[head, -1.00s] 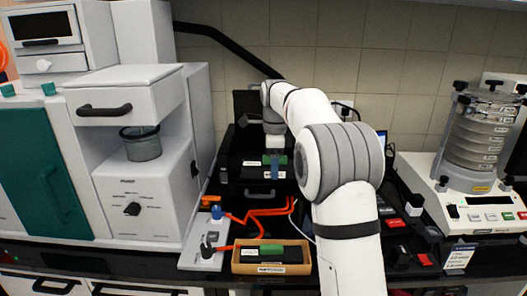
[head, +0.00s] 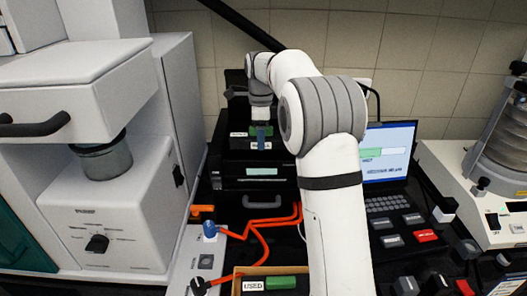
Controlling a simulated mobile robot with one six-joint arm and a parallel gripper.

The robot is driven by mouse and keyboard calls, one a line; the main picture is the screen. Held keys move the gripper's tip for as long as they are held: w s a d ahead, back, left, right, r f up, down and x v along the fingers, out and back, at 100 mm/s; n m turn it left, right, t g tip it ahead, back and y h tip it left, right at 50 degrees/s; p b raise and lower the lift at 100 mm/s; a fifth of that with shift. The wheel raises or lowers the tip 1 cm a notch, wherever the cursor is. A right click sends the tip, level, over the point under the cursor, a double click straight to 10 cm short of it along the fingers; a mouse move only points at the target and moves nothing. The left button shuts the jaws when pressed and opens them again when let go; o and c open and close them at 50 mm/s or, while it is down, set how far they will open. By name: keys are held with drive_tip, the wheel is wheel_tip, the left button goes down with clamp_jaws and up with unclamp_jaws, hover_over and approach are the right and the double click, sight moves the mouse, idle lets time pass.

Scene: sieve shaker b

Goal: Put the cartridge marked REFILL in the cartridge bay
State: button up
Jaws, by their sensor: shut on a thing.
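The label's print is too small to read for certain. The cartridge is at the top of a black machine (head: 230,172), at the back centre. I cannot tell whether it touches the machine or hangs above it; the bay opening is not clear to see. A second cartridge, marked USED (head: 253,284) and with a green block, lies in a tan tray (head: 238,274) at the bottom edge.
Orange cables (head: 262,222) run from a white panel (head: 206,258) with a blue knob. A large white machine (head: 110,220) stands at left. At right are an open laptop (head: 388,155), black controls with a red button (head: 426,236) and a sieve shaker (head: 480,165).

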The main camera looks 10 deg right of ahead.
drive_tip(key=shift+d+f, duration=0.15)
drive_tip(key=shift+f, duration=3.1)
drive_tip(key=shift+f, duration=0.25)
drive_tip(key=o, duration=1.1)
drive_tip(key=shift+s, duration=0.1)
drive_tip(key=shift+r, duration=0.1)
